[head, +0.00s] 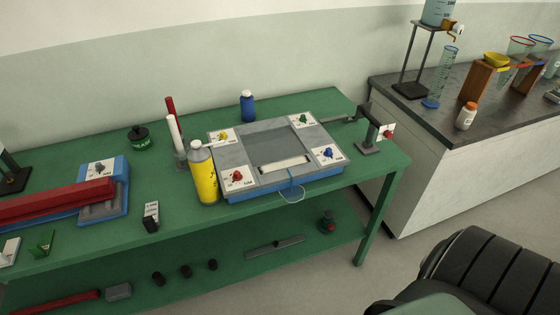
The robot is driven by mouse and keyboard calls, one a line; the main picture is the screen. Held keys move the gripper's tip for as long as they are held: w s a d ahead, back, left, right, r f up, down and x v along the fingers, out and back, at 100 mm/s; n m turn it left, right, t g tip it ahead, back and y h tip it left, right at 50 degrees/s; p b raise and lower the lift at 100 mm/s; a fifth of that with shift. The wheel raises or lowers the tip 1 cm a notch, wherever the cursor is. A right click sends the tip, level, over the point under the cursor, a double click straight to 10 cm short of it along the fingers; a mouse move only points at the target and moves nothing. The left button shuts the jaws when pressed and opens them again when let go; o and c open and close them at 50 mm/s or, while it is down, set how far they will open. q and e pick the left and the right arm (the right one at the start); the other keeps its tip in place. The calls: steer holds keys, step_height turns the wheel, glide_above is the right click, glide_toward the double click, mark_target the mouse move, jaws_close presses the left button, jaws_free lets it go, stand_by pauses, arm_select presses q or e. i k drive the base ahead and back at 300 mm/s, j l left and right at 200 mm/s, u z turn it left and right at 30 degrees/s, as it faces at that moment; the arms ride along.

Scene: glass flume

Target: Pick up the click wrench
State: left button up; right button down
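I cannot make out a click wrench for certain. A long grey bar (275,246) lies flat on the green bench's lower shelf, but it is too small to tell what it is. A thin dark bar (338,119) runs from the back right of a grey-and-blue plate (270,140) towards a dark stand (368,140); I cannot tell what it is either. Neither of my grippers is in view.
The green bench (180,232) carries a yellow bottle (204,178), a blue bottle (247,106) and red bars (55,200). A dark counter (455,150) holds glassware at right. A black ribbed object (480,275) fills the lower right; floor shows beside it.

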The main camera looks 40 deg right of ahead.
mark_target(363, 110)
steer(key=z, duration=1.8)
steer(key=i+u, duration=0.25)
steer(key=i, duration=0.4)
steer(key=j, duration=0.05)
